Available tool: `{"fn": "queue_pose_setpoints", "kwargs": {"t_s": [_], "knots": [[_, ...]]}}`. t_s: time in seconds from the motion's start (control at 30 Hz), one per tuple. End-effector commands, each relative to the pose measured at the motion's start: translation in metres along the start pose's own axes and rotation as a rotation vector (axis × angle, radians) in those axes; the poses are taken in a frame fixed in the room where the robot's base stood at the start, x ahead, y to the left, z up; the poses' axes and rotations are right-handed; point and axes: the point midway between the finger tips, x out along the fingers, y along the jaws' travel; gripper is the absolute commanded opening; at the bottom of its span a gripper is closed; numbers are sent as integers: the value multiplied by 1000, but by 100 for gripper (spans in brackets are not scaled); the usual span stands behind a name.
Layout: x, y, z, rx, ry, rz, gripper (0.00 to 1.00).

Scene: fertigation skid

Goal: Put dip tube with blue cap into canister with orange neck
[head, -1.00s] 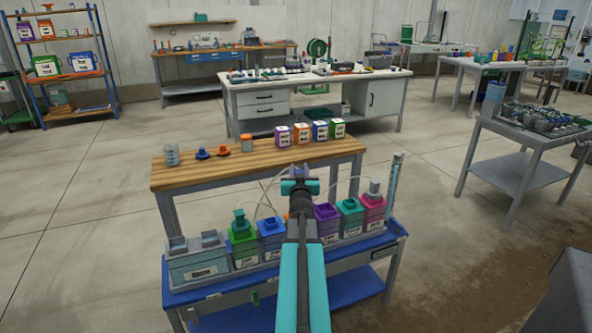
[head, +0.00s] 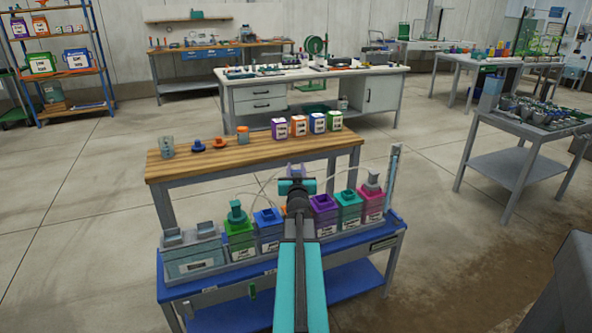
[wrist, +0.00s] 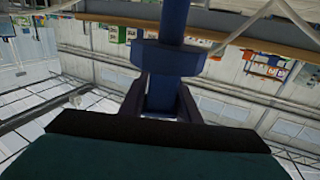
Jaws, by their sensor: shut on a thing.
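My gripper (head: 297,172) is above the row of canisters, seen from behind in the head view. In the wrist view its two dark fingers (wrist: 163,100) are shut on the dip tube's blue cap (wrist: 170,58). The blue shaft runs up out of the picture, and the tube's far end cannot be seen. The canister with the orange neck (head: 283,209) stands between the blue and purple canisters. Only a sliver of orange shows, and my arm hides the rest.
The canisters stand on a blue bench (head: 345,250): green (head: 239,237), blue (head: 268,231), purple (head: 323,218), teal (head: 348,210) and pink (head: 371,203). Pale hoses arch above them. A wooden bench (head: 225,160) behind holds blue and orange caps and several small jugs.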

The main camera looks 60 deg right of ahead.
Motion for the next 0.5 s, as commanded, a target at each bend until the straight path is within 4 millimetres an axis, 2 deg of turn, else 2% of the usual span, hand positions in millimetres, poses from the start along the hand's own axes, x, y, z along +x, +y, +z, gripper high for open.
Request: {"fn": "queue_pose_setpoints", "kwargs": {"t_s": [0.03,0.5], "knots": [[0,0,6,0,1,0,0],[0,0,37,1,0,0,0]]}}
